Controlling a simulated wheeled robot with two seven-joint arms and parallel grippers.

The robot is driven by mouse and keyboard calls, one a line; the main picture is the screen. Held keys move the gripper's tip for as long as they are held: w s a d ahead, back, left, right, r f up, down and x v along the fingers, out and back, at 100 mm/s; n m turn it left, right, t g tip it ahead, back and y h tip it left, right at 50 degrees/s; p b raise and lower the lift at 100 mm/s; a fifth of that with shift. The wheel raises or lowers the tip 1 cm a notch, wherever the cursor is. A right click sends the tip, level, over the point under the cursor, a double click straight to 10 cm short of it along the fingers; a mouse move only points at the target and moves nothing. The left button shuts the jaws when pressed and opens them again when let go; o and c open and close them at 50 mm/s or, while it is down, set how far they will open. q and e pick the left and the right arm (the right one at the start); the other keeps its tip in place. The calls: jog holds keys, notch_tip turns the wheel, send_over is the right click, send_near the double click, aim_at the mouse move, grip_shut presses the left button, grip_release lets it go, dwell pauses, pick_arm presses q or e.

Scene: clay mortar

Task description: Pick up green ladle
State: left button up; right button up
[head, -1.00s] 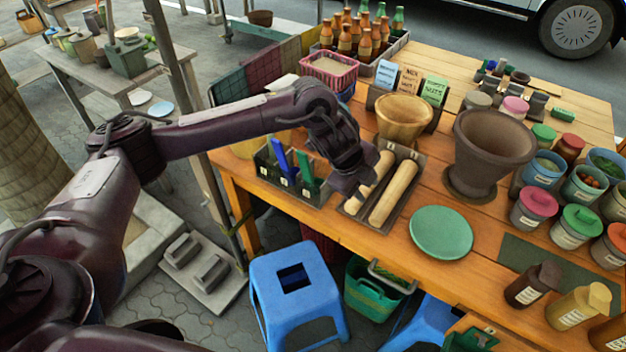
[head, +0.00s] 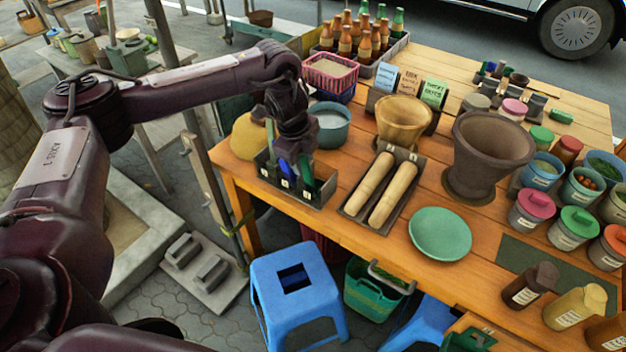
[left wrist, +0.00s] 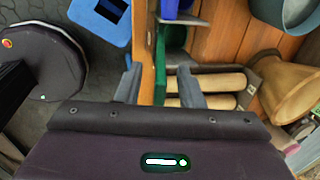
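The green ladle (head: 306,172) stands in a dark rack (head: 312,198) at the table's front left corner, beside a blue ladle (head: 284,172). My left gripper (head: 292,152) is over this rack, pointing down, and hides the tops of both ladles. In the left wrist view its two fingers (left wrist: 158,88) are apart, and the green ladle (left wrist: 160,75) shows between them. I cannot tell whether a finger touches it. The blue ladle also shows at the top of that view (left wrist: 170,8). My right gripper is not in view.
Two rolling pins (head: 392,195) lie in a tray right of the rack. A blue-grey pot (head: 333,135) and a yellowish sack (head: 247,138) stand close behind it. A clay mortar (head: 485,150) and green plate (head: 440,234) are further right. A blue stool (head: 268,272) stands below.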

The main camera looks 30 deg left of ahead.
pick_arm(q)
jog(key=shift+w+f, duration=0.15)
jog(key=shift+f, duration=0.5)
grip_shut()
jog(key=shift+r, duration=0.1)
